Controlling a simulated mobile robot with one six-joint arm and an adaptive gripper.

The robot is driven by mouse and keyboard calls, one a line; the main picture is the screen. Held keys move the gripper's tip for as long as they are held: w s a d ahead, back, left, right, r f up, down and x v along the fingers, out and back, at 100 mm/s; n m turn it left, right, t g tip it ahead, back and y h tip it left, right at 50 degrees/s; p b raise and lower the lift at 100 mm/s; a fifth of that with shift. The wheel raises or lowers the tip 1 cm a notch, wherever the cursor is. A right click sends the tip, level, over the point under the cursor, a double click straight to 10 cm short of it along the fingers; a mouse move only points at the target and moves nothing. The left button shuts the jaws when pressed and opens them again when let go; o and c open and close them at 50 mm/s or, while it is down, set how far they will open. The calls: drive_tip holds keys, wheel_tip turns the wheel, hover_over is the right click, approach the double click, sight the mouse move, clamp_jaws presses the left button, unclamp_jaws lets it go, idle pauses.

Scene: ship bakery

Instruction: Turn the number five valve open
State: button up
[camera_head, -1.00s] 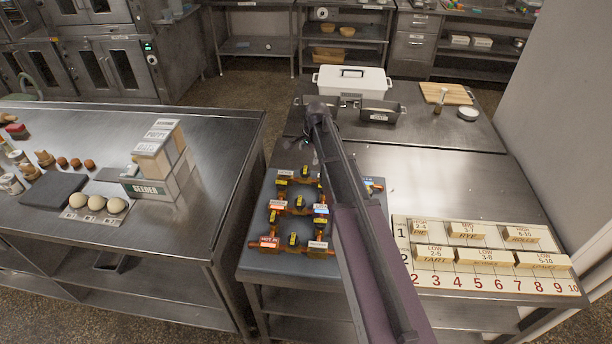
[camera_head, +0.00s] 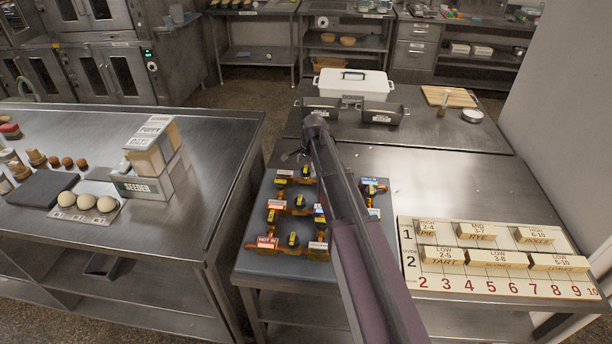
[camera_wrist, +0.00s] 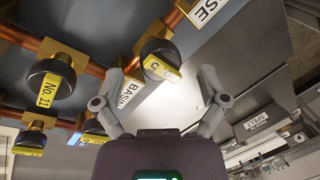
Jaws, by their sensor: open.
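The valve board (camera_head: 281,226) carries copper pipes with several black-knobbed valves, each with a yellow label. In the wrist view one valve (camera_wrist: 155,56) lies just beyond and between my fingertips. Its yellow label is partly cut off, so I cannot tell its number for certain. A valve labelled No. 11 (camera_wrist: 51,79) is to its left. My gripper (camera_wrist: 162,78) is open and empty, with one finger on each side below the near valve; no contact shows. In the head view my gripper (camera_head: 294,156) is over the board's back end. My arm hides part of the board's right side.
A numbered oven board (camera_head: 408,262) with wooden blocks lies to the right. A second steel table (camera_head: 222,135) is at left across a gap.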

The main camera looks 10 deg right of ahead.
drive_tip(key=shift+b+x, duration=0.65)
drive_tip(key=shift+x, duration=0.3)
drive_tip(key=c, duration=1.1)
